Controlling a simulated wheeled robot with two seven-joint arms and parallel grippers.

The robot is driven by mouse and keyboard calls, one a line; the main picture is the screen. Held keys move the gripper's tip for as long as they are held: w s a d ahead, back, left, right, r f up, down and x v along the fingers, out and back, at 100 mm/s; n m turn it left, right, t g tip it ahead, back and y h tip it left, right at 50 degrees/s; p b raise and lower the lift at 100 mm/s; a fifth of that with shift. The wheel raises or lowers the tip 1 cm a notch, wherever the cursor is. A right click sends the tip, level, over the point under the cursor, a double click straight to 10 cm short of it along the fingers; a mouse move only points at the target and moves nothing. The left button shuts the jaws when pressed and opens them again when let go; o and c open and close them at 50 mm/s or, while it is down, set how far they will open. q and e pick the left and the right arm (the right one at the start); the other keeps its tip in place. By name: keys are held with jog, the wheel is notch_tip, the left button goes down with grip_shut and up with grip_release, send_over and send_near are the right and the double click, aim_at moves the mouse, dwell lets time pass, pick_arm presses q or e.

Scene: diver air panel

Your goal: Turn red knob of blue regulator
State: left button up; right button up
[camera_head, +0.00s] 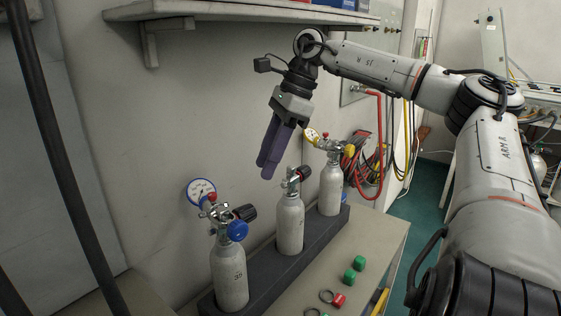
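The blue regulator, with a white gauge (201,191) rimmed in blue and a blue knob (237,231), sits on top of the left grey cylinder (229,275). A small red knob (212,197) shows beside the gauge, with a black handwheel (245,213) to its right. My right gripper (264,171), with purple fingers pointing down, hangs above and to the right of the regulator, clear of it. Nothing shows between its fingers. They overlap in this view, so their opening is unclear. My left gripper is out of view.
The middle cylinder (290,225) and the right cylinder (330,188), which bears a yellow regulator (348,150), stand in a dark rack (262,272). Green caps (349,276) and a red cap (338,300) lie on the bench. A shelf (240,12) juts out above.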

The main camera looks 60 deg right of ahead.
jog(key=shift+s+d+b, duration=0.4)
jog(key=shift+s+d, duration=0.55)
jog(key=shift+d, duration=0.1)
dwell(2.4)
